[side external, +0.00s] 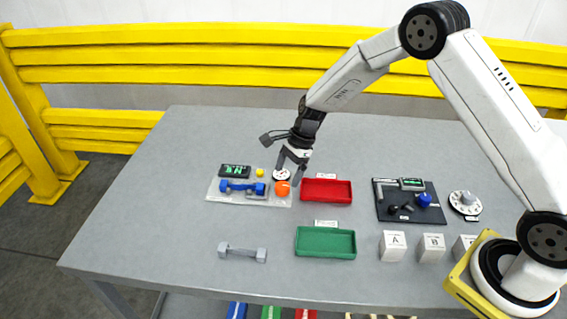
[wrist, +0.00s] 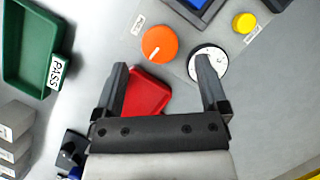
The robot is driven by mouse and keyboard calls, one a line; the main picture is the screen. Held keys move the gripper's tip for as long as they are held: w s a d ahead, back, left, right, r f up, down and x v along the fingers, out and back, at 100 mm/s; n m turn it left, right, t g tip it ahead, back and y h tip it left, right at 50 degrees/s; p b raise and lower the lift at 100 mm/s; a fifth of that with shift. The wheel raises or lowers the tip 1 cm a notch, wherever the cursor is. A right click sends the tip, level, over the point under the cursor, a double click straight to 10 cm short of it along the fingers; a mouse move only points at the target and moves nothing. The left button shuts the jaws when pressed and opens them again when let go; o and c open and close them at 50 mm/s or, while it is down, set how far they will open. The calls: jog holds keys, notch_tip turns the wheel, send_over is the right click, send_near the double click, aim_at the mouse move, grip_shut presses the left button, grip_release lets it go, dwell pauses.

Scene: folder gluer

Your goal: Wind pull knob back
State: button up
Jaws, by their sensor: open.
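A round orange knob (side external: 282,188) with a white pointer line sits on the light panel (side external: 215,196) at the left of the table. It also shows in the wrist view (wrist: 159,43). A white dial (side external: 281,175) with dark marks is beside it, partly covered by a finger in the wrist view (wrist: 194,69). A small yellow knob (side external: 260,173) is on the same panel. I cannot tell which is the pull knob. My gripper (side external: 294,170) points down over the panel's right edge, open, with nothing visible between its fingers (wrist: 162,72).
A red tray (side external: 326,201) lies right of the panel, close to my gripper. A green tray (side external: 326,255), a grey dumbbell-shaped part (side external: 242,252) and white lettered blocks (side external: 393,257) are nearer the front. A black board (side external: 410,217) is at the right. The table's back left is clear.

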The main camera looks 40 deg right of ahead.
aim_at(283, 185)
jog(key=shift+x, duration=2.1)
grip_shut()
